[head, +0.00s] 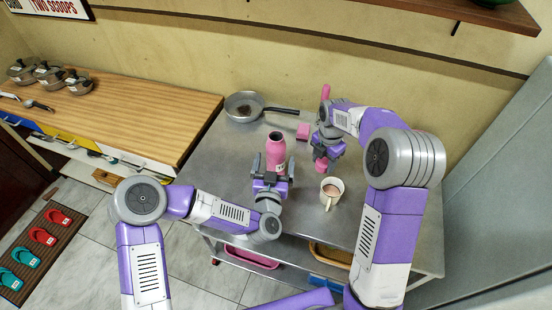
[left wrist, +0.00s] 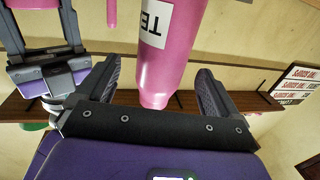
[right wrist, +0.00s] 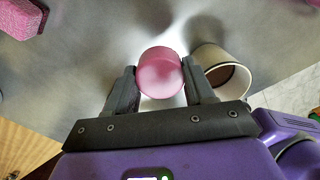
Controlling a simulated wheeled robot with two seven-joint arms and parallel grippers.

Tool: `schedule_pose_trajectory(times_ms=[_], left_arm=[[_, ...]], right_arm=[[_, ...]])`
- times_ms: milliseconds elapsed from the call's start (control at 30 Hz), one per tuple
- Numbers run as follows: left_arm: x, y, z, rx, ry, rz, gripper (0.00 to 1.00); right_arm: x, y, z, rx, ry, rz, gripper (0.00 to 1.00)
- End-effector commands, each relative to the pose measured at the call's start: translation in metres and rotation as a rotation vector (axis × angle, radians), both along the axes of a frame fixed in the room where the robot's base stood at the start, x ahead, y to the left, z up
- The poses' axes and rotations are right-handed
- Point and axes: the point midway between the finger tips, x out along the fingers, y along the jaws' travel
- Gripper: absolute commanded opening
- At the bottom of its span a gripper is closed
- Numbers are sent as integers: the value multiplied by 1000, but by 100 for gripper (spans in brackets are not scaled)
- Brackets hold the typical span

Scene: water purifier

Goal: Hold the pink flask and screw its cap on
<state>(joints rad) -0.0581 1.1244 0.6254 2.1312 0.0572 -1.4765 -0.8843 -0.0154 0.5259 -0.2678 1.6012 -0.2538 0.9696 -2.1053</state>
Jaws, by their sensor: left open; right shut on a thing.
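The pink flask (head: 276,148) stands upright on the metal table, with its open neck showing at the top and a white label on its side. My left gripper (head: 273,170) is open, with its fingers on either side of the flask; the flask also shows between the fingers in the left wrist view (left wrist: 165,55). I cannot tell whether the fingers touch it. The pink cap (right wrist: 160,75) is between the fingers of my right gripper (right wrist: 162,85), which is shut on it. In the head view the cap (head: 321,165) is right of the flask.
A white mug (head: 331,192) with a brown drink stands close to my right gripper. A pan (head: 243,106) sits at the table's back left. A pink block (head: 303,131) and a tall pink object (head: 326,92) are near the back. The table's front left is clear.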

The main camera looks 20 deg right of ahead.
Motion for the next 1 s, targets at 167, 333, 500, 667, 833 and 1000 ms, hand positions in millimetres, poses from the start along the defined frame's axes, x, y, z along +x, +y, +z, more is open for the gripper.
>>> schedule_pose_trajectory(times_ms=[167,333,500,667,833,1000], left_arm=[[26,-8,7,-4,1,5,94],[41,-15,7,-3,1,2,94],[44,-16,7,-1,-1,1,94],[44,-16,7,-1,-1,1,94],[44,-16,7,-1,-1,1,81],[44,-16,7,-1,0,1,55]], right_arm=[[0,0,0,0,0,0,20],[0,0,-2,0,0,0,20],[0,0,-2,0,0,0,20],[0,0,-1,0,0,0,20],[0,0,-1,0,0,0,20],[0,0,-2,0,0,0,20]])
